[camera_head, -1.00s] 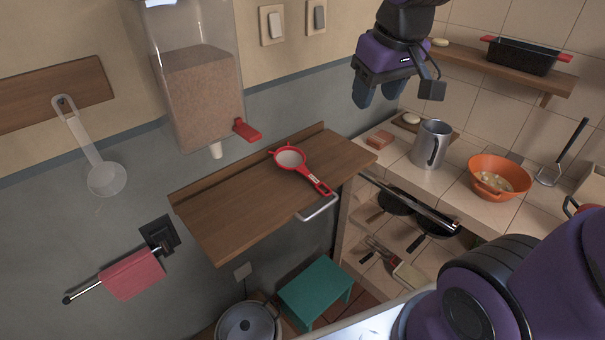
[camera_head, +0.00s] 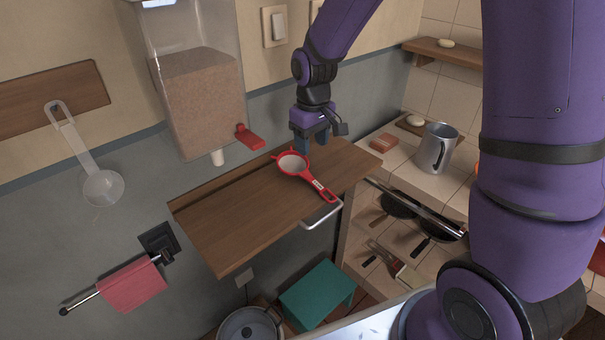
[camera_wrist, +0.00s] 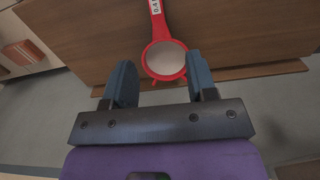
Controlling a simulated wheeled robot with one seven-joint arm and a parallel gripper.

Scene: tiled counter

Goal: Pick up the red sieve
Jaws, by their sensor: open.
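The red sieve (camera_head: 294,164) lies on the wooden shelf (camera_head: 240,215), its round white mesh bowl toward the wall and its red handle toward the front right. My gripper (camera_head: 315,143) is open and empty, with its blue fingers pointing down just behind and to the right of the sieve's bowl. In the wrist view, my gripper (camera_wrist: 162,82) has its two fingers apart, with the sieve's bowl (camera_wrist: 165,60) showing between and beyond the fingertips. The sieve's handle runs away toward the top of that view. I cannot tell the exact height gap.
A dispenser with a red lever (camera_head: 250,137) hangs on the wall left of the sieve. A metal rail (camera_head: 322,215) sticks out at the shelf's front. A metal jug (camera_head: 433,150) stands on the tiled counter at right. The shelf's left part is clear.

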